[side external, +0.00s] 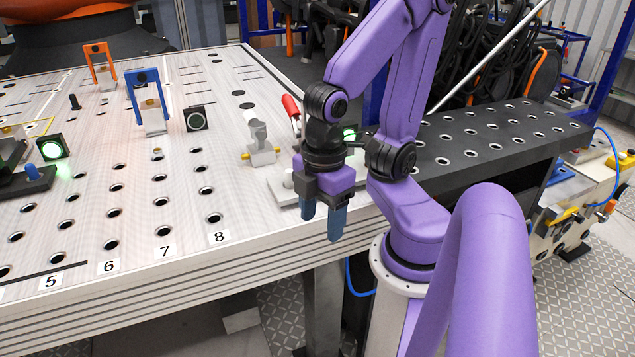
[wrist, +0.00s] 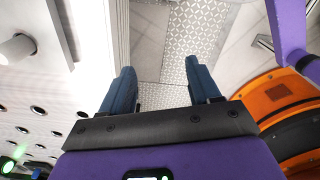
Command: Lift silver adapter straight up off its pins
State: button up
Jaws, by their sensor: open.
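A silver-grey piece (side external: 259,135), which looks like the adapter, stands upright on the table near its right side. It has a forked top, a pale block below and a small brass-coloured end at its left. Any pins under it are hidden. My gripper (side external: 323,214) is open and empty, to the right of the adapter and nearer the camera, pointing down at the table's front edge. In the wrist view, the two blue fingers (wrist: 160,88) are apart with only floor between them. I cannot make out the adapter in that view.
A red-handled clamp (side external: 291,107) stands just right of the adapter. A blue bracket (side external: 148,100), an orange bracket (side external: 101,66) and a black square button box (side external: 197,119) stand to the left. The perforated tabletop (side external: 185,235) is clear at front. A dark perforated bench (side external: 490,135) lies right.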

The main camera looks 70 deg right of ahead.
jog(key=w+d+r, duration=0.1)
jog(key=w+r, duration=0.3)
jog(key=w, duration=0.8)
jog(key=w+d+r+m, duration=0.2)
jog(key=w+d+r, duration=0.5)
jog(key=d, duration=0.4)
jog(key=s+d+r+m, duration=0.1)
jog(key=s+d+r, duration=0.25)
jog(key=s, duration=0.35)
jog(key=s+d+r+m, duration=0.1)
jog(key=s+d+r, duration=0.1)
jog(key=s+d, duration=0.35)
jog(key=f, duration=0.5)
jog(key=s+a+f, duration=0.1)
jog(key=f, duration=1)
jog(key=shift+s+a, duration=0.3)
jog(key=shift+s, duration=0.05)
